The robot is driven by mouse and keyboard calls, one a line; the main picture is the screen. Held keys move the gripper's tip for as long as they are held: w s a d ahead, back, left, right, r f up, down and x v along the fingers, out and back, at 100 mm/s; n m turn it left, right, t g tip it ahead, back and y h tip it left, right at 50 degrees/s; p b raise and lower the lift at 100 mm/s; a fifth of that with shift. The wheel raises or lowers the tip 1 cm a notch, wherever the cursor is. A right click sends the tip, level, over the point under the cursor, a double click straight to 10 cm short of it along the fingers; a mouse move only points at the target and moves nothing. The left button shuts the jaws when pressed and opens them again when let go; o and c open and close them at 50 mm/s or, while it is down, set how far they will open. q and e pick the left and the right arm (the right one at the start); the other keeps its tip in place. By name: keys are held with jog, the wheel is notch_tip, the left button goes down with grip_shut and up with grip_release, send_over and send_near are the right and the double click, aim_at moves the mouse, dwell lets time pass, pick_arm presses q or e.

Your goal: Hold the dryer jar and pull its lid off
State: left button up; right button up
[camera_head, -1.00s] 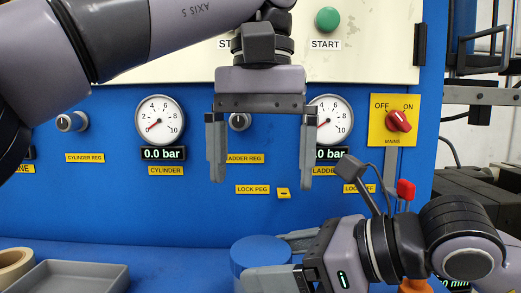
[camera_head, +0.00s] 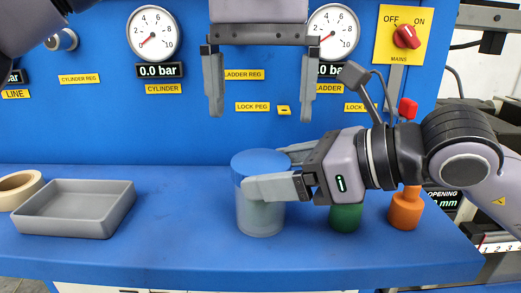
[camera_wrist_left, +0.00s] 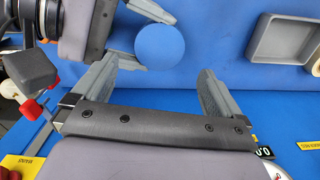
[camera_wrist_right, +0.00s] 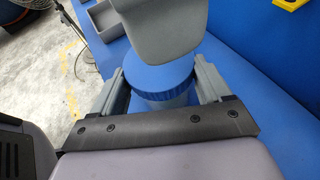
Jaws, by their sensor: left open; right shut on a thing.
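The dryer jar (camera_head: 260,217) stands upright on the blue bench, a translucent grey body with a blue lid (camera_head: 260,161) on top. The lid also shows from above in the left wrist view (camera_wrist_left: 160,48), and the jar shows between the right fingers in the right wrist view (camera_wrist_right: 160,84). My right gripper (camera_head: 282,170) comes from the right and is shut on the jar, its fingers on either side just below the lid. My left gripper (camera_head: 259,105) points down above the lid, open and empty, with a clear gap beneath its fingertips.
A grey tray (camera_head: 75,230) and a tape roll (camera_head: 35,179) lie at the left of the bench (camera_head: 180,262). A green object (camera_head: 346,217) and an orange one (camera_head: 405,212) stand right of the jar. The blue gauge panel (camera_head: 185,120) rises behind.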

aim_at(261, 162)
pick_arm(q)
notch_tip(261, 162, down, 8)
jog(key=shift+r, duration=0.25)
jog(key=c, duration=1.1)
jog(key=shift+r, duration=0.1)
